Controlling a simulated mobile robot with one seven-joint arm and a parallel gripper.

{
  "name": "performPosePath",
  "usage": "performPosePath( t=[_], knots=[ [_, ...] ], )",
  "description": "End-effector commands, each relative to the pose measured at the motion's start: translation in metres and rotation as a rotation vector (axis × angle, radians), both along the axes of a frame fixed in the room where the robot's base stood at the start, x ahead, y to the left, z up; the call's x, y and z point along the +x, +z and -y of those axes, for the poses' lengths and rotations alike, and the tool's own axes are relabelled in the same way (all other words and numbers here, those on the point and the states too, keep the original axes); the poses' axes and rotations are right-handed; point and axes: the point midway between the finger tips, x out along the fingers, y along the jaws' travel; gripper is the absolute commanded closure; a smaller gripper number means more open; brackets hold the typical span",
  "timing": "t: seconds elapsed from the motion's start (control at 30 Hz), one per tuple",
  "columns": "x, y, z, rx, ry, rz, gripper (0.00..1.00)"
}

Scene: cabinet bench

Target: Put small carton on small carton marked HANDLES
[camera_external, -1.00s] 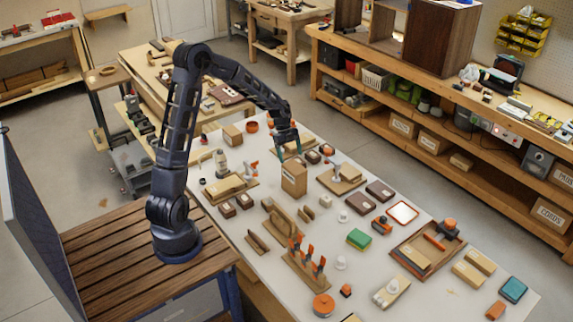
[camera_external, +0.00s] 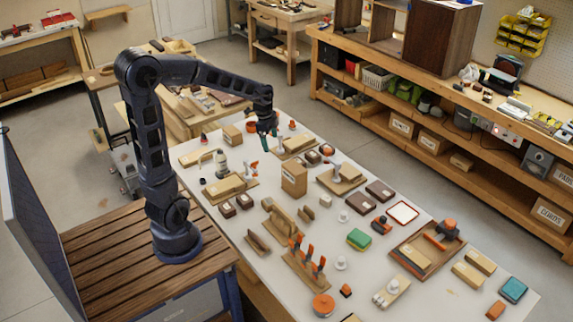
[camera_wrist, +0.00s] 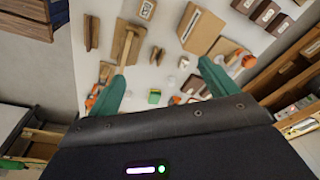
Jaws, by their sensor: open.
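A brown carton block (camera_external: 294,179) with a white label stands upright on the white bench; the lettering is too small to read. It looks tall, and I cannot tell whether it is one carton or two stacked. It also shows in the wrist view (camera_wrist: 206,30), past my fingers. Another small brown carton (camera_external: 232,136) stands farther back on the bench, to the left. My gripper (camera_external: 267,138) hangs above the bench behind the labelled carton, apart from it. In the wrist view my green fingers (camera_wrist: 162,82) are spread with nothing between them.
Wooden boards with tools (camera_external: 341,178), dark small boxes (camera_external: 380,190), red-handled clamps (camera_external: 310,262) and a tray (camera_external: 428,247) crowd the bench around the carton. A red-framed white plate (camera_external: 403,212) lies to the right. Shelving (camera_external: 440,140) stands beyond the floor gap.

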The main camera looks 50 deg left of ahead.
Motion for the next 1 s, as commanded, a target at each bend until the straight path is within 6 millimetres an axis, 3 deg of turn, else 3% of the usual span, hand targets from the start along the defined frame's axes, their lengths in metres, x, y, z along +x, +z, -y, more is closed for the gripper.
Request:
performPosePath(
  t=[0.2, 0.5, 0.8, 1.0],
  knots=[
    [-0.054, 0.034, 0.011, 0.027, 0.208, 0.049, 0.15],
    [-0.129, 0.064, 0.019, 0.007, 0.501, 0.125, 0.15],
    [-0.199, 0.075, 0.019, -0.078, 0.782, 0.196, 0.15],
    [-0.226, 0.074, 0.017, -0.131, 0.902, 0.217, 0.15]
  ],
)
